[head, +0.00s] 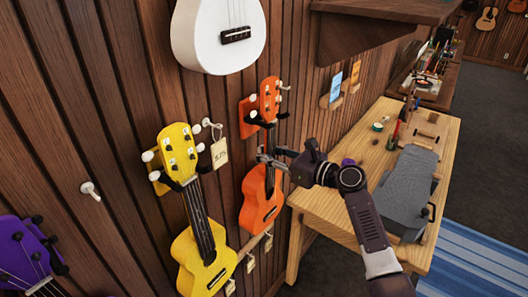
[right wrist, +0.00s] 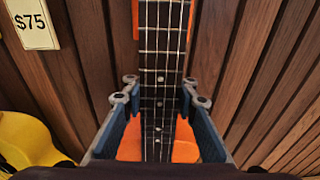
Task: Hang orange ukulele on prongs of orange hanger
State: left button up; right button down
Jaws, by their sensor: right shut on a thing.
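The orange ukulele (head: 260,204) is upright against the wood-panelled wall, body down. Its orange headstock (head: 265,100) is in front of the orange hanger (head: 246,117), whose dark prongs show on both sides just under the headstock. I cannot tell whether the headstock's weight rests on the prongs. My right gripper (head: 270,158) is shut on the ukulele's neck below the hanger. In the right wrist view, the fingers lie either side of the dark fretted neck (right wrist: 160,75), with the orange body (right wrist: 180,147) behind. My left gripper is out of view.
A yellow ukulele (head: 206,258) hangs at left, a white one (head: 215,35) above, and a purple one (head: 30,262) at lower left. A price tag (head: 219,153) hangs close by. A wooden workbench (head: 310,208) with a grey case (head: 400,190) stands at right.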

aim_at(272, 155)
jog(key=shift+p+v, duration=0.55)
jog(key=shift+v, duration=0.2)
jog(key=c, duration=1.5)
grip_release()
jog(key=shift+o, duration=0.2)
jog(key=shift+f, duration=0.15)
jog(key=shift+v, duration=1.05)
jog(key=shift+v, duration=1.25)
